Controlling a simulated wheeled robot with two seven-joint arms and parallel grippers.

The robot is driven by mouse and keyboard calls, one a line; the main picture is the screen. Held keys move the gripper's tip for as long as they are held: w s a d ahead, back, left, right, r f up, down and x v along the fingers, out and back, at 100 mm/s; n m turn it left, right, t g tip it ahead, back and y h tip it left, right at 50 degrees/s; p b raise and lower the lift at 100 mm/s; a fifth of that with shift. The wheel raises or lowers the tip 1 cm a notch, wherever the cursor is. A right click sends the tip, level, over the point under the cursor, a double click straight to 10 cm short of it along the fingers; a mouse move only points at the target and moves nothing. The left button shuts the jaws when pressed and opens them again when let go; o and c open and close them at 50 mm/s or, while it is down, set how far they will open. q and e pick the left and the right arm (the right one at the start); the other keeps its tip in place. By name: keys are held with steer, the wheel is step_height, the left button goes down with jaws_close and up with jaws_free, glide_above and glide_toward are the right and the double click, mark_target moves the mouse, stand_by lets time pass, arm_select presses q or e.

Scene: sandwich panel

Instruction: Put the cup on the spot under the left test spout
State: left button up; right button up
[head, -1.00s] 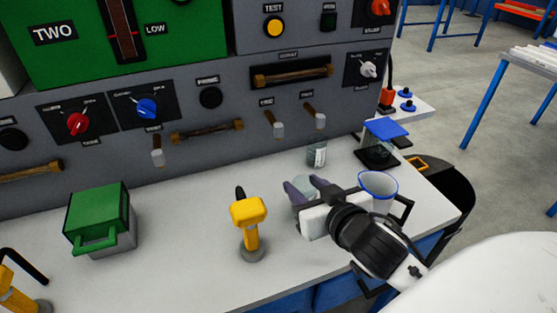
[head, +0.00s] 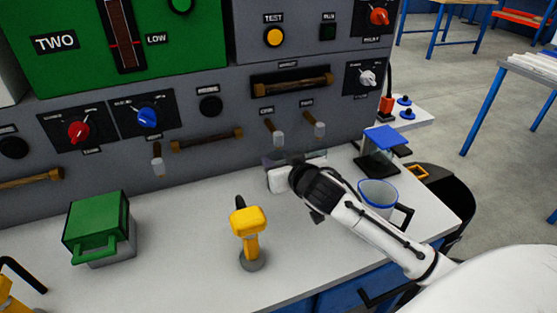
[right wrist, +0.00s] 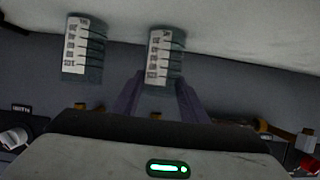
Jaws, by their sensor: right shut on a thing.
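My right gripper (head: 298,168) is close to the panel front, over the back of the counter. Its arm hides most of what it holds in the head view. In the right wrist view, its two fingers (right wrist: 160,98) are on either side of a clear cup (right wrist: 165,55) with a white marked label. A second similar cup (right wrist: 83,48) stands beside it, apart. Two wood-handled spouts stick out of the panel above my gripper, a left one (head: 274,133) and a right one (head: 315,124). The spot below the left spout is hidden by my gripper. My left gripper is not in view.
A yellow tool-like post (head: 248,230) stands in front of my gripper. A green-lidded box (head: 98,228) is at left. A blue-rimmed mug (head: 376,197) and a blue-topped stand (head: 382,145) are at right. The counter (head: 185,225) between box and post is clear.

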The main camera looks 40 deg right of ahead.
steer(key=shift+f, duration=0.1)
steer(key=o, duration=1.3)
steer(key=shift+r, duration=0.25)
steer(key=p+v, duration=0.1)
steer(key=v, duration=1.1)
steer(key=shift+f, duration=0.1)
